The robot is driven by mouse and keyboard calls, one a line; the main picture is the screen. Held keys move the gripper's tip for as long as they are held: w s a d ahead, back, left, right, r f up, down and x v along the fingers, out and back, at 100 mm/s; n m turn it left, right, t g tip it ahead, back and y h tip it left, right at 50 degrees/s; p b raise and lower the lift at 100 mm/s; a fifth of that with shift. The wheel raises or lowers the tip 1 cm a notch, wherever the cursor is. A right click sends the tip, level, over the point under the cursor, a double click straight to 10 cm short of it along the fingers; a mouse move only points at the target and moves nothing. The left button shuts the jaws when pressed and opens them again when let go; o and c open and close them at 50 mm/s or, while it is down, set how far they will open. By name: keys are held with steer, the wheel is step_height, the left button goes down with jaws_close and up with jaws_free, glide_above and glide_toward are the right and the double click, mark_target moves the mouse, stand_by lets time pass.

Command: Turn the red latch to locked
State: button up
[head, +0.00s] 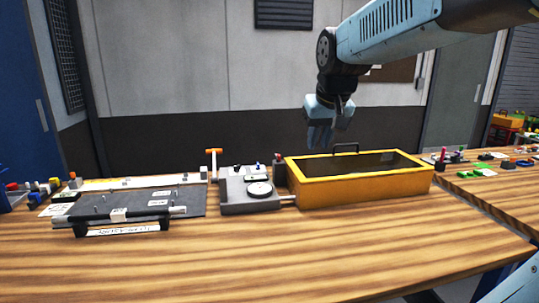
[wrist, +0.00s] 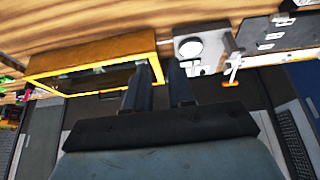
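I cannot make out a clearly red latch in either view. An orange-topped handle on a white post (head: 213,160) stands at the back of the bench, between the dark board and the grey fixture; its orange end also shows in the wrist view (wrist: 231,84). The grey fixture (head: 235,208) carries a round pale dial (head: 259,189); the dial shows in the wrist view (wrist: 189,47) too. Whether any of these parts is the latch, I cannot tell. My gripper (head: 321,143) hangs above the back of the yellow box, fingers apart and empty, right of the fixture.
The open yellow box (head: 370,188) with a dark handle stands right of the fixture. A dark board (head: 150,203) with pegs and labels lies left. Small coloured items (head: 488,167) lie on the right bench. The wooden bench front (head: 270,250) is clear.

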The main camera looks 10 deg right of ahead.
steer(key=w+r, duration=0.1)
steer(key=w, duration=0.8)
glide_above(279, 155)
steer(key=s, duration=0.5)
step_height(279, 155, down, 8)
steer(key=shift+g, duration=0.4)
steer(key=x, duration=1.3)
steer(key=shift+s+f, duration=0.15)
steer(key=shift+f, duration=0.15)
steer(key=shift+c, duration=0.3)
jaws_close()
